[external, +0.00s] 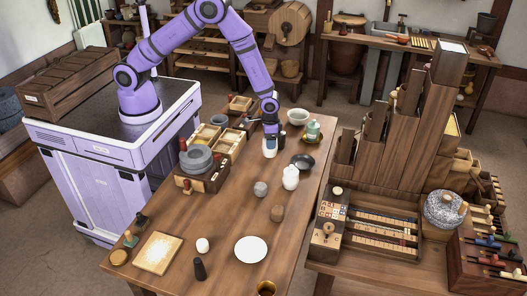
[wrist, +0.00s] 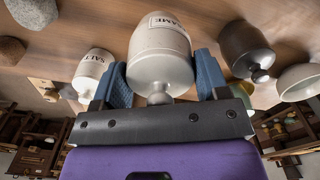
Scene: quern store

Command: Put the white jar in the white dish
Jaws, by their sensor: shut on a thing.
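My gripper (external: 270,133) is shut on a white jar (external: 269,150) at the far part of the long table. In the wrist view the two blue fingers of my gripper (wrist: 165,85) stand on either side of this jar (wrist: 160,55); its label is partly cut off and ends in "AME". I cannot tell whether its base touches the table. A second white jar (external: 290,178), marked SALT in the wrist view (wrist: 95,70), stands close by. The flat round white dish (external: 250,249) lies empty near the front of the table, well apart from my gripper.
Two stones (external: 260,188) (external: 277,212) lie between the jars and the dish. A dark round vessel (external: 303,162), a green jar (external: 313,131) and a white bowl (external: 298,117) stand right of my gripper.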

